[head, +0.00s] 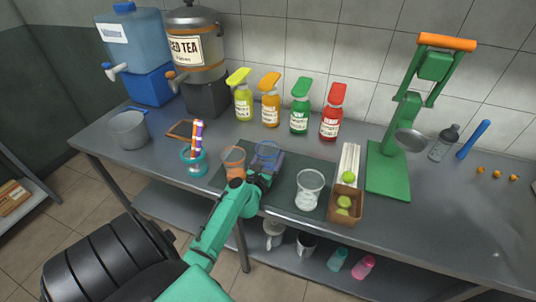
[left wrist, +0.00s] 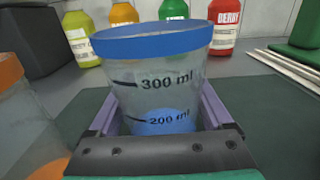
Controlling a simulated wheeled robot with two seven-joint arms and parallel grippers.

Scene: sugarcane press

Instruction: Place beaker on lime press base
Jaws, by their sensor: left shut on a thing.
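A clear beaker with a blue rim (head: 268,151) stands on or just above the dark mat, with my left gripper (head: 261,176) shut around it. In the left wrist view the blue-rimmed beaker (left wrist: 158,85) is upright between the purple-sided fingers (left wrist: 160,125), with marks at 300 ml and 200 ml. The green lime press (head: 409,120) stands to the right, its orange-topped lever raised. Its flat green base (head: 388,178) is bare, and a round metal cup hangs above it. My right gripper is in neither view.
An orange-rimmed beaker (head: 234,160) stands close left of the held one. A clear beaker (head: 309,190), a box of limes (head: 346,206) and white sticks (head: 349,162) lie between it and the press. Several syrup bottles (head: 300,106) line the back.

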